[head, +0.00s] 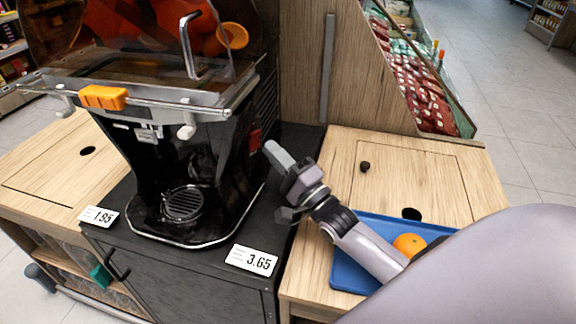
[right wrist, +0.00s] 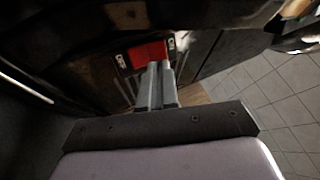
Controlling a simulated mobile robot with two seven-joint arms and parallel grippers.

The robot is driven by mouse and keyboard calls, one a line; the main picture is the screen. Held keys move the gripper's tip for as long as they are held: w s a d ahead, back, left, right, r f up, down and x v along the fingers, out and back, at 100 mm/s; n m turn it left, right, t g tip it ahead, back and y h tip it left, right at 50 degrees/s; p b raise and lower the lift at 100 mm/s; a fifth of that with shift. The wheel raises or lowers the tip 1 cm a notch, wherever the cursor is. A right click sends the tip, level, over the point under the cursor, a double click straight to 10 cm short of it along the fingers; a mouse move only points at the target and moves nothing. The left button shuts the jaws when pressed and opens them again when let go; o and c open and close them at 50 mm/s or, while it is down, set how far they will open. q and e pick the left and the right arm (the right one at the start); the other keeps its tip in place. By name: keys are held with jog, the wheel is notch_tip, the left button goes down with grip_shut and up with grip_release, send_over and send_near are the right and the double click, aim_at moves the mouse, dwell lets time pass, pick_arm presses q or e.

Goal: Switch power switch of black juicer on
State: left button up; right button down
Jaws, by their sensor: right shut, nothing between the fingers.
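The black juicer (head: 190,165) stands on a dark cabinet left of centre in the head view. Its red power switch (head: 255,138) is on the right side of the body. In the right wrist view the red switch (right wrist: 149,54) is just beyond the fingertips. My right gripper (head: 272,147) is shut and empty, with its fingertips close to the switch. The fingers (right wrist: 159,68) overlap the lower right of the switch in the wrist view, and I cannot tell whether they touch it. My left gripper is not in view.
A blue tray (head: 345,272) with an orange (head: 409,245) lies on the wooden counter (head: 440,165) at right, beneath my right arm. Price tags stand at the dark cabinet's front edge (head: 180,250). A wooden panel (head: 300,70) rises behind the juicer.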

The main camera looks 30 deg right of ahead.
aim_at(260, 133)
jog(key=shift+x, duration=1.2)
jog(key=p, duration=0.1)
jog(key=r+p, duration=0.1)
jog(key=shift+w+g+p, duration=0.2)
jog(key=shift+g+p, duration=0.1)
jog(key=shift+f+b, duration=0.3)
jog(key=shift+b, duration=0.05)
jog(key=shift+s, duration=0.15)
